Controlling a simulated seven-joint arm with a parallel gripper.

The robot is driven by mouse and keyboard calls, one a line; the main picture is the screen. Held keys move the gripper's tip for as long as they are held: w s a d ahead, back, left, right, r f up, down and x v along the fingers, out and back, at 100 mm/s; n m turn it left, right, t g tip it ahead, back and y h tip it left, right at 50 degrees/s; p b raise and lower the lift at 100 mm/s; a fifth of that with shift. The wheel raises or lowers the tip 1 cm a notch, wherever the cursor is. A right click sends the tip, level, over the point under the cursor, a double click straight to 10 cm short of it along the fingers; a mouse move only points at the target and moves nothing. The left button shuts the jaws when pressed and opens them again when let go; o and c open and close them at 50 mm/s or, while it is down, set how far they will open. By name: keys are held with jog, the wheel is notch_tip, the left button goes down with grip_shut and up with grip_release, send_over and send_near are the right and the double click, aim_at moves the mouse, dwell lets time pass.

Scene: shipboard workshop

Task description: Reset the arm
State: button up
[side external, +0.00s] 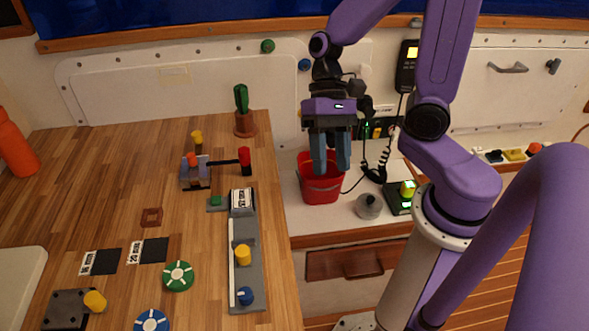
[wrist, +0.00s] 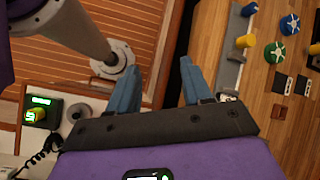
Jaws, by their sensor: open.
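My gripper (side external: 331,160) hangs above the red bucket (side external: 320,188) on the white counter in the side external view, with its blue-grey fingers pointing down. The fingers overlap the bucket in the picture, and I cannot tell whether their tips are inside it. In the wrist view my gripper (wrist: 158,88) has its two fingers spread apart with nothing between them. The bucket's inside is hidden from both views.
The wooden table (side external: 120,200) left of the gripper holds a grey fixture strip (side external: 245,275), a cactus pot (side external: 244,123), a green disc (side external: 177,276) and a blue disc (side external: 151,321). A scale (side external: 401,198) and a grey knobbed weight (side external: 368,206) stand right of the bucket.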

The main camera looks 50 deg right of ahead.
jog(key=s+d+r+n+t+h, duration=0.1)
jog(key=s+d+n+t+h, duration=0.2)
jog(key=n, duration=1.3)
jog(key=s+t+h, duration=0.2)
jog(key=s, duration=0.1)
jog(key=shift+s+d+r, duration=0.2)
jog(key=shift+s+r, duration=0.1)
jog(key=shift+s, duration=0.1)
